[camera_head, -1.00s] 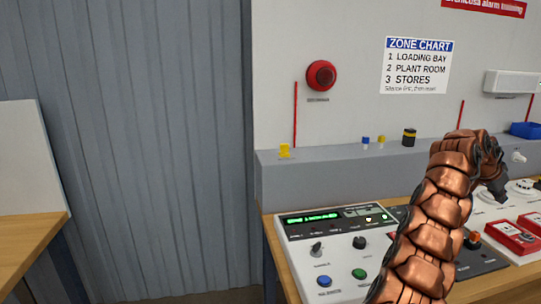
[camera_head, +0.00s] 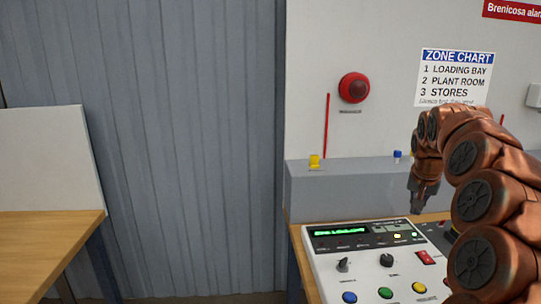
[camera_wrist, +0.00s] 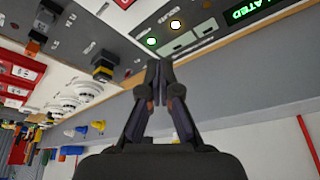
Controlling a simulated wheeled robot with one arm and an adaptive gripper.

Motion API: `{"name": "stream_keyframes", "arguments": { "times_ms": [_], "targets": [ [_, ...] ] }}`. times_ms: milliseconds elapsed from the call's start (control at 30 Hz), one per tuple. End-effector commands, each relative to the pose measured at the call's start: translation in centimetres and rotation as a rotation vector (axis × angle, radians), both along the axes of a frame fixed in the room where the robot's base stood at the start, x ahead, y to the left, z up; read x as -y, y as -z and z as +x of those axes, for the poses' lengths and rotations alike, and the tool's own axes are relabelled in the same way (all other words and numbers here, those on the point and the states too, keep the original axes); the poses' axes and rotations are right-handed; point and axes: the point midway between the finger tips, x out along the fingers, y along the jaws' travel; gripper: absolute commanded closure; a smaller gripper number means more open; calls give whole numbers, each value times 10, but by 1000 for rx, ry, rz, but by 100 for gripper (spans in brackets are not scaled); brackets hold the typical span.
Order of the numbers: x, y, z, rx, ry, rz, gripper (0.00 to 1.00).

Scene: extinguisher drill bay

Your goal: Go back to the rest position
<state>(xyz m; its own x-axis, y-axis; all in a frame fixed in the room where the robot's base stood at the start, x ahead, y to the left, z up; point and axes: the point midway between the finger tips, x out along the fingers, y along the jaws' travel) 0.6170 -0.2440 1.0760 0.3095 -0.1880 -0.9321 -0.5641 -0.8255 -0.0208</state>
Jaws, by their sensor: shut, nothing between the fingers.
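My gripper (camera_head: 418,207) is at the end of my copper-coloured arm, at the right in the head view. It points down, above the back edge of the control panel (camera_head: 352,262). In the wrist view my gripper (camera_wrist: 158,72) has its dark fingers together, with nothing between them. It is apart from the panel. The panel has a lit green display (camera_head: 338,232), black knobs, coloured buttons and a red switch (camera_head: 425,257). My arm hides the panel's right part in the head view.
A grey ledge (camera_head: 340,192) runs behind the panel, with a yellow item (camera_head: 314,161) and a blue item (camera_head: 397,155) on it. A red alarm (camera_head: 354,87) and zone chart (camera_head: 456,77) are on the wall. A wooden table (camera_head: 45,235) stands left, with a gap between.

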Motion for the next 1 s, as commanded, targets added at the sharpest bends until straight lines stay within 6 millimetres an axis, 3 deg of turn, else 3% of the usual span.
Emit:
{"name": "stream_keyframes", "arguments": {
  "times_ms": [200,500,700,1000],
  "targets": [
    [-77,-8,-43,-65,-179,29,100],
    [-159,0,-128,-179,-377,54,100],
    [-197,12,-197,-261,-475,64,100],
    [-230,41,-308,-390,-564,88,100]
  ]
}}
